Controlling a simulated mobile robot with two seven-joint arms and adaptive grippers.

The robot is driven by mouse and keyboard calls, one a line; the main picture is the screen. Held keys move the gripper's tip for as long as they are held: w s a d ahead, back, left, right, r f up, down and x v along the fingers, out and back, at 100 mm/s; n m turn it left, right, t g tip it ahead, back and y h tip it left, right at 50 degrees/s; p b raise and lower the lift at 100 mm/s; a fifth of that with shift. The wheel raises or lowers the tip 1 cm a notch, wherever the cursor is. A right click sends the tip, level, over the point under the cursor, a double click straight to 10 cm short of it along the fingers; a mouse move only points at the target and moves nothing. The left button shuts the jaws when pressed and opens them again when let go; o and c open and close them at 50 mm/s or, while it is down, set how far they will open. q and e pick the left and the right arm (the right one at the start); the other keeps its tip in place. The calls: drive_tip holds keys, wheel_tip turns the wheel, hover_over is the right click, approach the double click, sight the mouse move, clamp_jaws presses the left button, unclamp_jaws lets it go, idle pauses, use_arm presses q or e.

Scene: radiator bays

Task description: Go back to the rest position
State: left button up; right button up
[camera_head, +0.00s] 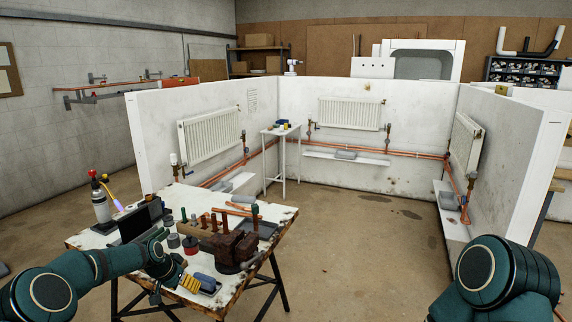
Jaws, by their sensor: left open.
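My left arm comes in from the lower left and reaches over the front left edge of the worktable (272,262). My left gripper (165,284) is dark, small in view and open. It is beside a yellow ribbed item (190,284), and I cannot tell whether they touch. A blue-grey roll-shaped item (206,283) lies just right of that. My right arm shows only as a dark green joint at the lower right. Its gripper is out of view.
A brown vise (236,250), a block with copper pipes (200,228), a dark case (134,224) and a torch bottle (101,205) crowd the worktable. White bay walls with radiators (209,134) stand behind. The floor (350,250) right of the table is clear.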

use_arm(q)
drive_tip(key=shift+g+h, duration=0.3)
drive_tip(key=shift+h, duration=0.1)
drive_tip(key=s+d+f, duration=0.1)
drive_tip(key=d, duration=0.2)
drive_tip(key=s+d+f, duration=0.2)
drive_tip(key=d, duration=0.1)
drive_tip(key=s+d+f, duration=0.2)
drive_tip(key=d, duration=0.1)
drive_tip(key=shift+d+f, duration=0.1)
drive_tip(key=shift+f, duration=0.05)
drive_tip(key=s+d+f+n, duration=0.2)
drive_tip(key=s+d+f, duration=0.3)
drive_tip(key=s+d, duration=0.45)
drive_tip(key=s+d+n+g, duration=0.1)
drive_tip(key=s, duration=1)
drive_tip(key=s+d+f+n+g, duration=0.1)
drive_tip(key=s, duration=1.1)
drive_tip(key=shift+s+d+f+n, duration=0.2)
drive_tip(key=shift+d+f+n, duration=0.1)
drive_tip(key=shift+n, duration=0.1)
